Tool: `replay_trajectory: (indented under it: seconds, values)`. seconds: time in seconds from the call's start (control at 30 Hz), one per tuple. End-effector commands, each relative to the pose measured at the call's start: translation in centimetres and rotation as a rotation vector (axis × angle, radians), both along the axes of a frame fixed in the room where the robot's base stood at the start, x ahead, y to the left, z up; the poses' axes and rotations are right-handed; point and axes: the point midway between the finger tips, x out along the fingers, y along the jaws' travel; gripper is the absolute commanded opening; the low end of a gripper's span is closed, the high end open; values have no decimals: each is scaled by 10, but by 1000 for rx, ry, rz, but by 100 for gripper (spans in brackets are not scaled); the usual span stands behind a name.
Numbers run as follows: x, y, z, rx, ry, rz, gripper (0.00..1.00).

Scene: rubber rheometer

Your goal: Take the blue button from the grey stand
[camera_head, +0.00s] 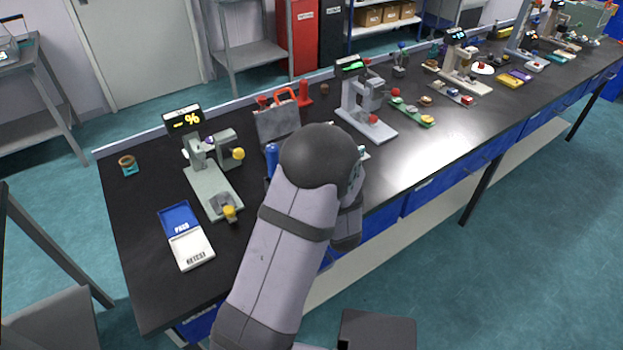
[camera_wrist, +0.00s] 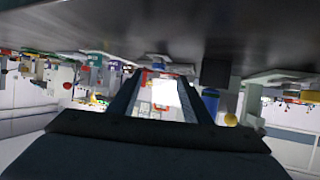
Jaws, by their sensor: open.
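My gripper (camera_wrist: 160,78) shows in the wrist view as two dark fingers spread apart, with nothing visibly held between them. In the head view it is hidden behind my arm. A small blue cylinder (camera_head: 271,158) stands just left of my arm in the head view. A blue piece (camera_wrist: 210,103) also shows just right of the fingers in the wrist view. I cannot tell whether either is the blue button. The grey stand cannot be made out for certain; part of the bench is hidden behind my arm.
A grey instrument (camera_head: 211,188) with a yellow display stands left of my arm. A blue and white tray (camera_head: 187,238) lies in front of it. A grey case with a red handle (camera_head: 278,122) and another instrument (camera_head: 364,112) stand behind. The bench's front left is partly clear.

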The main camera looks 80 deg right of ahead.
Motion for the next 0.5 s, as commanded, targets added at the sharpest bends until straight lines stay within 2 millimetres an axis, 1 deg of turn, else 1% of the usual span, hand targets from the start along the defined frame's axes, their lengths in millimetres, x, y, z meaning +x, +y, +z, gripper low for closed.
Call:
replay_trajectory:
  seconds: [0.03,0.13,0.27,0.5]
  values:
    - [-4,-1,-1,-7,-11,-8,44]
    - [-6,-1,1,-16,-22,-11,44]
    - [-4,-5,1,-16,-21,-10,44]
    - [3,-19,-5,-14,-20,-10,44]
